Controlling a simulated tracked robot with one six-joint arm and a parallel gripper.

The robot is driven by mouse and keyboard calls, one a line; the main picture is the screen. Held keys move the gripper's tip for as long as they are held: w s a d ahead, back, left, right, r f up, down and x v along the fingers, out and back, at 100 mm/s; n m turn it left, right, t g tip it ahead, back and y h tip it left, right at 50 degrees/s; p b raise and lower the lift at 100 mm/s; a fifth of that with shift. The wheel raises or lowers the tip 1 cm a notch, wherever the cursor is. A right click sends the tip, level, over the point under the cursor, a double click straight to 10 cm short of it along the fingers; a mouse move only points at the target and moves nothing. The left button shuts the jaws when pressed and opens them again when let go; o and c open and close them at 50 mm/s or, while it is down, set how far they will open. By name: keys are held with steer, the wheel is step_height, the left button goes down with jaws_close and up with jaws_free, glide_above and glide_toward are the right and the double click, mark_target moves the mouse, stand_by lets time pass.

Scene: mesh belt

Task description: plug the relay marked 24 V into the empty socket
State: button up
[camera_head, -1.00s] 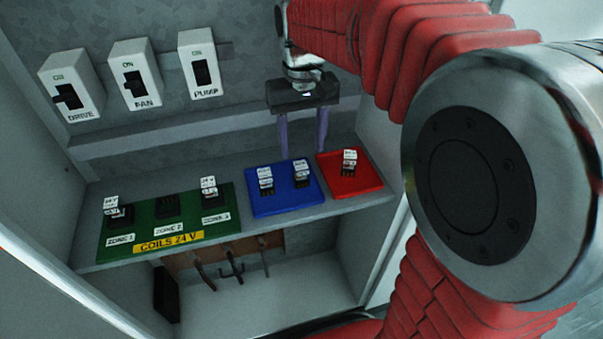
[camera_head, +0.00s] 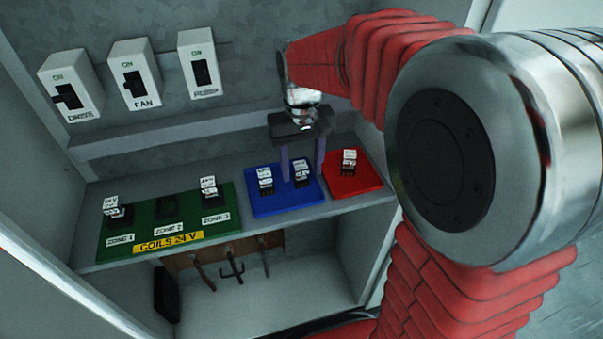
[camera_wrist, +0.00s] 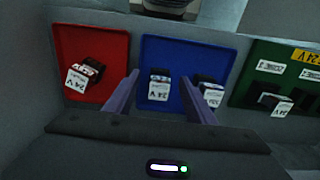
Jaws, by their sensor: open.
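The green panel (camera_head: 185,240) labelled COILS 24 V has relays in zone 1 (camera_head: 117,213) and zone 3 (camera_head: 209,191). Its zone 2 socket (camera_head: 168,209) is empty. The blue tray (camera_head: 275,206) holds two relays. Its right-hand relay (camera_head: 302,173) seems to read 24 V in the wrist view (camera_wrist: 159,89); the other blue-tray relay (camera_head: 265,180) has a label I cannot read surely. My gripper (camera_head: 302,179) is open, pointing down, with its fingers either side of the right-hand blue-tray relay. I see no clear contact.
A red tray (camera_head: 360,182) right of the blue one holds another relay (camera_head: 349,162), its label also resembling 24 V. Switches for drive (camera_head: 71,88), fan (camera_head: 134,76) and pump (camera_head: 199,66) are on the back wall. Tools hang below the shelf.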

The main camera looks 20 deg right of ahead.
steer(key=shift+f, duration=0.75)
steer(key=shift+c, duration=0.5)
steer(key=c, duration=1.1)
